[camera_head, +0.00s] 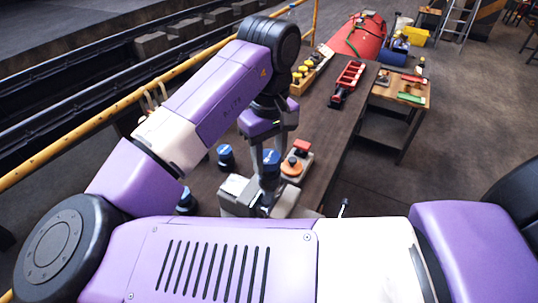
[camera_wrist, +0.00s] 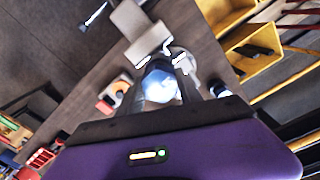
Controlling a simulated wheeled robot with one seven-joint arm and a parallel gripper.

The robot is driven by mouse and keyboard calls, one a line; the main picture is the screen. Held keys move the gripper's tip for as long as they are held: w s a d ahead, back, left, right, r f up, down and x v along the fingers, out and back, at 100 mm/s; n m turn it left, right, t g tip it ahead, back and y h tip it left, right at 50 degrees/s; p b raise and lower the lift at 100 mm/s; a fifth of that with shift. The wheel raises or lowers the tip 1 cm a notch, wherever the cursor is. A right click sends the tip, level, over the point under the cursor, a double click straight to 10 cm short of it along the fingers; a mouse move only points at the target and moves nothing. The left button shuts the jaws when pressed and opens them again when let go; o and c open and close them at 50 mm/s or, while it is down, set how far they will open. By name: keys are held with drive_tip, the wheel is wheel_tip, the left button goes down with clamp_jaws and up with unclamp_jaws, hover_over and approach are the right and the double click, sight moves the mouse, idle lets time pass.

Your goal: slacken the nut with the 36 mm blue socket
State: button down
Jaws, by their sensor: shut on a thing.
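My gripper (camera_head: 268,150) points down over the dark bench (camera_head: 322,140) and is shut on a blue-topped socket (camera_head: 270,163). In the wrist view the socket (camera_wrist: 160,86) shows as a bright blue-white round top between the two fingers. Directly below and around it is a pale grey metal fixture (camera_head: 237,190), which also shows in the wrist view (camera_wrist: 140,42). The nut is hidden, and I cannot tell whether the socket sits on it. Another blue-topped dark socket (camera_head: 226,156) stands to the left, and a third (camera_head: 185,200) is partly behind my arm.
A round orange piece with a dark knob (camera_head: 291,164) and a red-and-white block (camera_head: 301,146) lie just right of the gripper. A red tray (camera_head: 349,74) and a yellow-edged box (camera_head: 300,82) are farther along the bench. A yellow railing (camera_head: 185,66) runs along the left.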

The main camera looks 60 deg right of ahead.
drive_tip(key=shift+f+b, duration=0.75)
drive_tip(key=shift+f, duration=0.85)
drive_tip(key=c, duration=1.6)
unclamp_jaws()
clamp_jaws()
drive_tip(key=shift+r, duration=0.1)
drive_tip(key=shift+n+p, duration=0.6)
drive_tip(key=shift+p, duration=0.05)
drive_tip(key=shift+n+p, duration=1.05)
drive_tip(key=shift+n, duration=0.15)
